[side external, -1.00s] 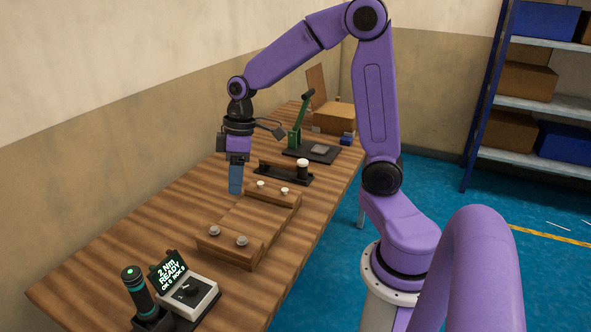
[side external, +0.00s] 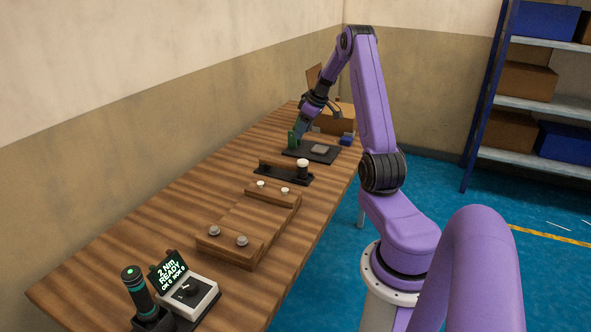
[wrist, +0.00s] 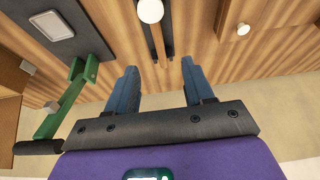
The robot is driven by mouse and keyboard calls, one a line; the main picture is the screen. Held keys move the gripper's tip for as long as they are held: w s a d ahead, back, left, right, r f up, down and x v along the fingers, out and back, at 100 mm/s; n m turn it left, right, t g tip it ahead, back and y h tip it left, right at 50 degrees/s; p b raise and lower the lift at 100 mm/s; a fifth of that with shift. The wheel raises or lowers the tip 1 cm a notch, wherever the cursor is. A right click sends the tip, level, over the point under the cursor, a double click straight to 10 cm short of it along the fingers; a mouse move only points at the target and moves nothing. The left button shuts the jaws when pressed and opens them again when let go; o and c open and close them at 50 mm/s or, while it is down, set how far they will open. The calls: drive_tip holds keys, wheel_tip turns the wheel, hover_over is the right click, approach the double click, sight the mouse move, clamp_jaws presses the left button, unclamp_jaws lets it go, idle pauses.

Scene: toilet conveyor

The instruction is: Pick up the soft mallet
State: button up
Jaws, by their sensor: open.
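The soft mallet (side external: 303,167) rests in a dark holder (side external: 285,177) on the wooden bench. In the wrist view its white-faced head (wrist: 150,11) is at the top edge and its wooden handle (wrist: 158,42) runs down towards my fingers. My gripper (side external: 300,130) is over the far part of the bench, beyond the mallet and beside the green press. In the wrist view my gripper (wrist: 159,66) is open and empty, its blue fingers apart. The handle's end appears just ahead of the gap between them. The exact height of the fingers above the bench is unclear.
The green lever press (wrist: 66,105) with its dark base (side external: 330,157) stands close to my gripper. A wooden fixture (side external: 245,228) and torque driver station (side external: 190,295) stand nearer the camera.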

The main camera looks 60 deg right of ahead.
sight(289, 164)
drive_tip(key=x, duration=1.7)
drive_tip(key=shift+s+d+f, duration=0.1)
drive_tip(key=shift+d+f, duration=0.15)
drive_tip(key=shift+d, duration=0.05)
drive_tip(key=shift+r, duration=0.1)
clamp_jaws()
